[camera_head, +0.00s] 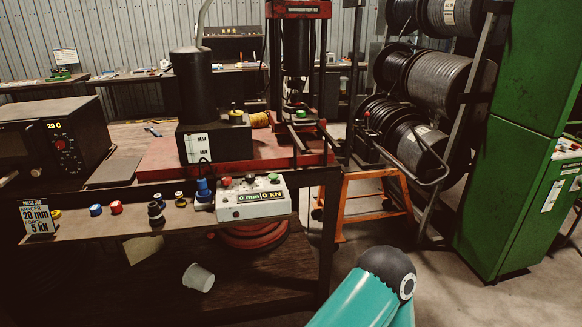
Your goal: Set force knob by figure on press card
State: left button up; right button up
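The press card (39,217) stands at the left end of the front shelf and reads "PRESS JOB, SPACER 20 mm, FORCE 5 kN". A light control box (252,207) sits at the right end of this shelf. Its display (260,196) reads "0 mm | 0 kN". On its top are a red round control (226,181), a dark one (250,179) and a green one (273,178). I cannot tell for sure which is the force knob, nor read any scale. Neither gripper is in view; only a teal arm link of mine shows at bottom right.
Several small coloured spacers lie along the shelf (130,225) between card and box, including a blue one (95,210). A red-framed press (298,60) stands behind.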

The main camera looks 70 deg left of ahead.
aim_at(250, 178)
jog(key=z, duration=0.05)
jog(key=i, duration=2.1)
jog(key=u, duration=1.25)
jog(key=i, duration=0.15)
jog(key=u, duration=1.5)
jog(key=i, duration=0.15)
jog(key=u, duration=1.7)
jog(key=i, duration=1.05)
jog(key=z, duration=0.65)
